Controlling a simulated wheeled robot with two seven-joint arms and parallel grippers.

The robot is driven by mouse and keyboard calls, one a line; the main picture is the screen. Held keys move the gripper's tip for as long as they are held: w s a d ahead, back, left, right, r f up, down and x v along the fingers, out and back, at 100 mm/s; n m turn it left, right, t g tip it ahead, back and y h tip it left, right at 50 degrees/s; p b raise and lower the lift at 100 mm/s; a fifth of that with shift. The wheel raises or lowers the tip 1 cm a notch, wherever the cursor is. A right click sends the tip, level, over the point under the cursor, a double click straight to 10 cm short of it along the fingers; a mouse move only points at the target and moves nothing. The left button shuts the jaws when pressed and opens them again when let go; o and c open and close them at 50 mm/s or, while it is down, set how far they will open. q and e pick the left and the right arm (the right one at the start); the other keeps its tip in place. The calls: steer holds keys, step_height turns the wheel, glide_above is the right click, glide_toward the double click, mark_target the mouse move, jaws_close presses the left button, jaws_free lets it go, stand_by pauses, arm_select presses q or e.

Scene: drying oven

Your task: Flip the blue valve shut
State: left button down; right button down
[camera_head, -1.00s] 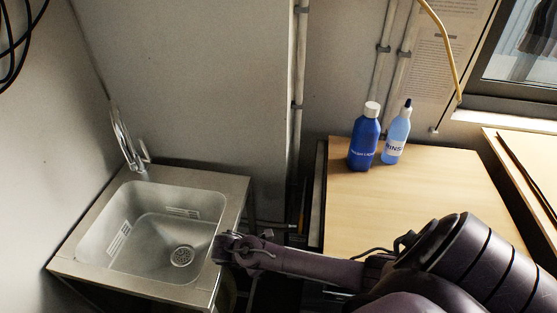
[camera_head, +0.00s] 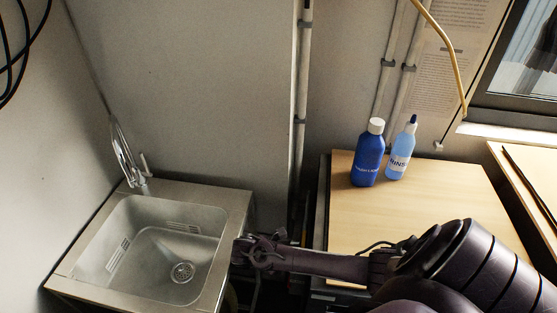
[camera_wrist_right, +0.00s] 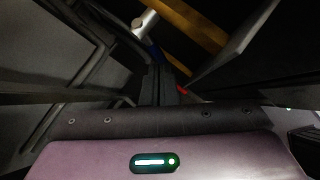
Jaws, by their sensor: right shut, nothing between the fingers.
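My right gripper (camera_head: 240,250) is at the right edge of the sink in the head view, its arm coming in from the right. In the right wrist view its dark fingers (camera_wrist_right: 160,88) are together with nothing between them. A small blue piece (camera_wrist_right: 155,53), possibly the blue valve's handle, shows just beyond the fingertips, partly hidden by them. A silver cylinder end (camera_wrist_right: 145,24) is above it. Whether the fingers touch the blue piece I cannot tell. The valve cannot be made out in the head view. My left gripper is not in view.
The steel sink (camera_head: 68,270) with its tap (camera_head: 133,165) stands at left. A wooden worktop (camera_head: 430,195) at right holds a dark blue bottle (camera_head: 367,158) and a light blue rinse bottle (camera_head: 402,150). A narrow dark gap with pipes (camera_head: 301,90) lies between sink and worktop.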

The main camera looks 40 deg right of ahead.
steer(key=shift+d, duration=0.1)
steer(key=shift+w+d+f+p, duration=0.4)
steer(key=shift+f+p, duration=0.15)
steer(key=shift+f, duration=0.15)
steer(key=shift+r, duration=0.1)
steer(key=shift+r+p, duration=0.8)
steer(key=shift+p, duration=0.2)
